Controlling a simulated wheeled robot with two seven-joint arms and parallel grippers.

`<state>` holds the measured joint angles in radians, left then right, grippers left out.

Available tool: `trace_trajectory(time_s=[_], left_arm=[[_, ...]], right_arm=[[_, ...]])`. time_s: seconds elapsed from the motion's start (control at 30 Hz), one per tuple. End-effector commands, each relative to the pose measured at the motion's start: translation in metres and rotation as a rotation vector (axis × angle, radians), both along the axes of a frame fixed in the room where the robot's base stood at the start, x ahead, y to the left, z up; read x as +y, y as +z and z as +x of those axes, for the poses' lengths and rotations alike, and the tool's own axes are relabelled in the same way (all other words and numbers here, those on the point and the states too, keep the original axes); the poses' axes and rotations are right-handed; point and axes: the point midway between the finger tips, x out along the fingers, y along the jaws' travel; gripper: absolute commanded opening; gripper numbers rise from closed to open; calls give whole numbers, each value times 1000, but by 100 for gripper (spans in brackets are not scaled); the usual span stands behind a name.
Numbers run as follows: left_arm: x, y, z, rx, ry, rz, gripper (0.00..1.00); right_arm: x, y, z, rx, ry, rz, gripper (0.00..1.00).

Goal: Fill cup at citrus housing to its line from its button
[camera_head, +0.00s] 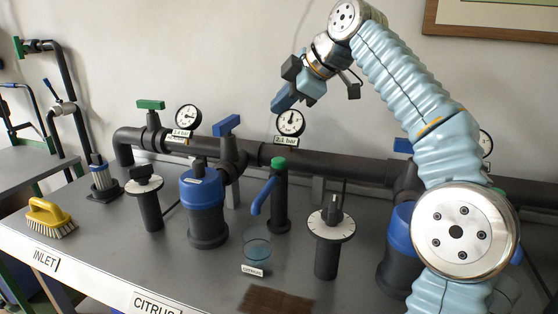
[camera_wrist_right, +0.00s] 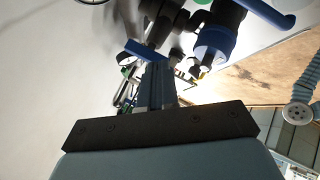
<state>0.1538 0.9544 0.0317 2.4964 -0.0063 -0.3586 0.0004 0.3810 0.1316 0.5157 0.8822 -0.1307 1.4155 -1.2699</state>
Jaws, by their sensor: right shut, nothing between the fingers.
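A clear cup (camera_head: 257,252) stands on the bench with a small white label in front of it. Its fill line and water level are too small to tell. Behind it stands a black post with a green button (camera_head: 279,162) on top and a blue spout (camera_head: 262,196) angled down toward the cup. A blue and black housing (camera_head: 203,205) stands to the left, above the CITRUS label (camera_head: 155,303). My right gripper (camera_head: 284,98) is shut and empty, high above the button near the wall; its fingers also show in the wrist view (camera_wrist_right: 156,82). My left gripper is not in view.
A black pipe with gauges (camera_head: 290,123) and blue valve handles (camera_head: 227,125) runs behind. A black dial post (camera_head: 331,225) stands right of the cup. A yellow brush (camera_head: 48,217) lies at left. A brown mat (camera_head: 277,301) lies at the front.

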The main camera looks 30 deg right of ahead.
Motion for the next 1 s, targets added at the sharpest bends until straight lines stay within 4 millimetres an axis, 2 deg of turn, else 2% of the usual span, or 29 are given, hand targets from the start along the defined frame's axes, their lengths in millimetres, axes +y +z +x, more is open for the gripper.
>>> trace_trajectory(time_s=[0.4, 0.57, 0.83, 1.0], left_arm=[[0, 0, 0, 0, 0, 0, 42], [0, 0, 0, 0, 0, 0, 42], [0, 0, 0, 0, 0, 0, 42], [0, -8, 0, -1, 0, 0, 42]], right_arm=[[0, 1, -1, 14, -27, 37, 0], [0, -4, -1, 14, -26, 35, 0], [-1, -38, -2, 16, -28, 34, 0], [-1, -64, -1, 15, -29, 36, 0]])
